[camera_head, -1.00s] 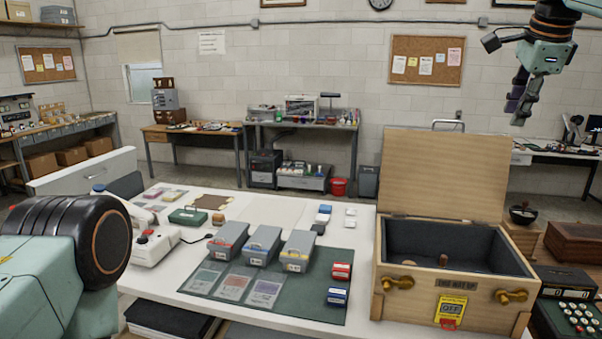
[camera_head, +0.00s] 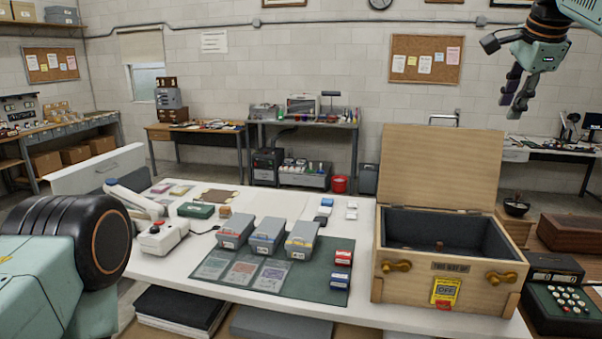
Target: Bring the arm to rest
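My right gripper (camera_head: 514,108) hangs at the upper right, fingers pointing down, high above the wooden crate and in front of the back wall. My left arm shows only as a big joint at the lower left; the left gripper is out of view. The wooden crate (camera_head: 400,290) stands on the right part of the white table (camera_head: 175,262) with its lid (camera_head: 438,165) raised. A small brown thing (camera_head: 439,245) shows inside its dark lining.
Three grey bins (camera_head: 267,237) stand by a green mat (camera_head: 315,280) with cards and small red and blue boxes. A white device (camera_head: 160,236) with a red button is left of them. A green cash register (camera_head: 565,300) is at the right. The air around my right gripper looks clear.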

